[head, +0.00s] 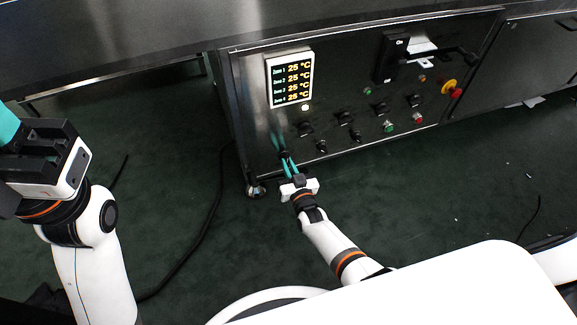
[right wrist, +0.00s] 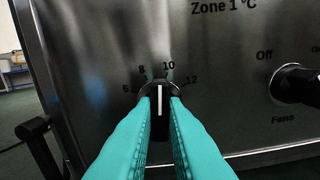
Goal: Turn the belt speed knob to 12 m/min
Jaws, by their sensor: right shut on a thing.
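The belt speed knob (right wrist: 159,97) is a black round knob with a white pointer line, on the metal control panel (right wrist: 95,60). In the right wrist view its scale shows 6, 8, 10 and 12, and the pointer stands between 8 and 10. My right gripper (right wrist: 161,105) is shut on the knob, with a teal finger on each side. In the head view my right gripper (head: 286,160) reaches the lower left of the panel. My left gripper (head: 8,125) is at the left edge, away from the panel, with its fingertips cut off.
A fans knob (right wrist: 296,85) sits right of the belt speed knob. The panel also carries a temperature display (head: 290,78), a main switch (head: 391,57), several small knobs, a green button (head: 389,127) and a red-and-yellow emergency stop (head: 451,89). A cable lies on the dark floor.

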